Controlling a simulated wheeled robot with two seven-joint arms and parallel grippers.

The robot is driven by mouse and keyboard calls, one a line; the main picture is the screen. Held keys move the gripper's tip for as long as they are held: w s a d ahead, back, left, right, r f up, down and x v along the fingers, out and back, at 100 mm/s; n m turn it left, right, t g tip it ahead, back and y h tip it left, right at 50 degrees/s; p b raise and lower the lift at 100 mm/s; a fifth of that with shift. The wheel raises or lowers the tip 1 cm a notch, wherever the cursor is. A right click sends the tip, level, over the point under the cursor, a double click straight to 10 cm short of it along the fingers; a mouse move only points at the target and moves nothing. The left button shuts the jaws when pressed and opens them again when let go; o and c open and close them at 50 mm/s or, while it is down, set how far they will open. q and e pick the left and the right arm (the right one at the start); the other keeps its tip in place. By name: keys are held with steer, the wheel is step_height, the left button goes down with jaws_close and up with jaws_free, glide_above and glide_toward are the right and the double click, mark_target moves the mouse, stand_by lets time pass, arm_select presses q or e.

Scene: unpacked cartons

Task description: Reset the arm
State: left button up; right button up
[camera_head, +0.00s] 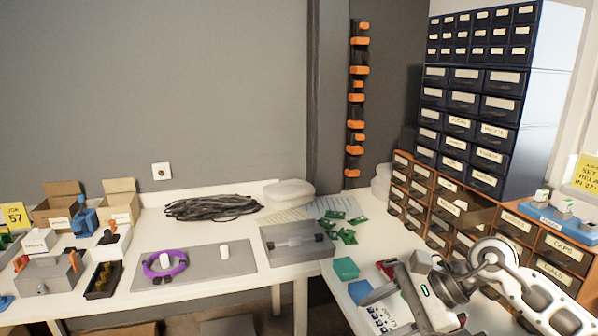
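My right arm comes in from the lower right. Its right gripper (384,283) hangs over the near end of the right-hand table. Dark finger-like parts show at its left side, but I cannot make out whether they are apart or closed, or whether anything is between them. A red item and a white card with dark markings (380,318) lie beside and below it, partly hidden. My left arm and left gripper are not in view.
A white table (220,288) carries a grey mat with a purple ring (164,264), a grey tray (297,244), cable coils (212,207) and open cartons (120,197). Green pieces (348,237) and teal blocks (345,268) lie near my gripper. Drawer cabinets (480,130) stand close at right.

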steer(key=s+a+r+m+t+y, duration=0.15)
steer(key=s+a+m+y, duration=0.25)
steer(key=a+m+y, duration=0.45)
steer(key=s+d+f+m+t+h, duration=0.1)
steer(key=d+f+m+t+h, duration=0.25)
steer(key=m, duration=0.85)
steer(key=s+d+f+m+t+h, duration=0.15)
steer(key=f+m+t+h, duration=0.3)
steer(key=m, duration=0.75)
steer(key=d+f+m+t+h, duration=0.3)
steer(key=m+t+h, duration=0.15)
steer(key=m, duration=0.65)
steer(key=s+d+f+m+g+h, duration=0.2)
steer(key=s+f+m+g, duration=0.3)
steer(key=s+f+m, duration=0.7)
steer(key=shift+f+g+h, duration=0.3)
steer(key=shift+f+h, duration=0.1)
steer(key=shift+f, duration=0.25)
steer(key=shift+w+a, duration=0.1)
